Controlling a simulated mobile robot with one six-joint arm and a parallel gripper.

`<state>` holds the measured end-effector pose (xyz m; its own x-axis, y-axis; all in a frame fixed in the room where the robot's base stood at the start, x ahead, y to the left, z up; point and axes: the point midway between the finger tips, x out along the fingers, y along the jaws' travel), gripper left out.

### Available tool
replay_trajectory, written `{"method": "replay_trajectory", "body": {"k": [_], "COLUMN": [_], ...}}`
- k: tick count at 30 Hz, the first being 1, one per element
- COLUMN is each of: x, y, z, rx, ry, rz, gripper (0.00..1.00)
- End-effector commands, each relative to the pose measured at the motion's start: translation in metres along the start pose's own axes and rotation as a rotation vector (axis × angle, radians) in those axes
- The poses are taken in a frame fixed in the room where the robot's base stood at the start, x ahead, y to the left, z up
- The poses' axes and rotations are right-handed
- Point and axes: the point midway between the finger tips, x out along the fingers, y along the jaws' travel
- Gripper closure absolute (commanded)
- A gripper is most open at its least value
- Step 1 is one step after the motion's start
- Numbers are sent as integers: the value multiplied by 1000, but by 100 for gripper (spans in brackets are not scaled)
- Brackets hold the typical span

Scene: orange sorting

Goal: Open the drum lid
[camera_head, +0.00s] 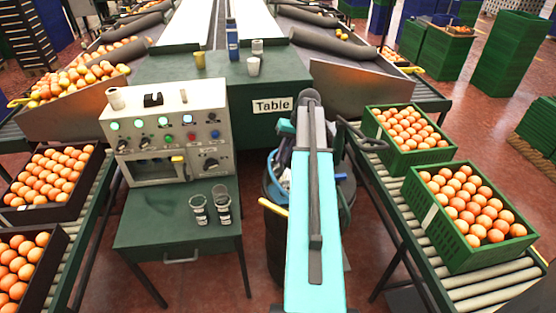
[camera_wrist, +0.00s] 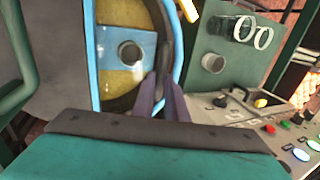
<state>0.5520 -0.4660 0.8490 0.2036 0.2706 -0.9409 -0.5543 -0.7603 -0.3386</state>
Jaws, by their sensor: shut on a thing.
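The drum (camera_head: 276,245) is a dark, round container to the right of the small green table, largely hidden behind my cyan arm. A blue rim (camera_head: 268,182) shows at its top left. In the wrist view a blue-rimmed round part (camera_wrist: 95,60) has yellow areas and a blue crossbar with a grey round piece. A dark curved edge (camera_wrist: 166,30) runs beside it, seemingly the lid's edge. My gripper (camera_wrist: 160,88) has its dark purple fingers shut on this edge. I cannot tell how far the lid is raised.
A control box (camera_head: 175,130) and two glasses (camera_head: 210,205) stand on the small table (camera_head: 160,245) at left. Roller conveyors flank both sides, with green crates of oranges (camera_head: 465,255) at right. A yellow handle (camera_head: 273,207) sticks out by the drum's left side.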

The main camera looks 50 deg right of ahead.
Motion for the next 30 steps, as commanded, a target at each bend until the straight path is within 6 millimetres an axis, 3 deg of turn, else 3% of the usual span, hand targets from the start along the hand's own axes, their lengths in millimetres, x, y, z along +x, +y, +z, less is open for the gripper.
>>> {"method": "replay_trajectory", "body": {"k": [1,18,30], "x": [-8,-52,-59], "y": [16,80,99], "z": [0,0,1], "rx": [10,9,3], "ry": [2,-5,-10], "rz": [24,23,21], "gripper": [100,100,100]}}
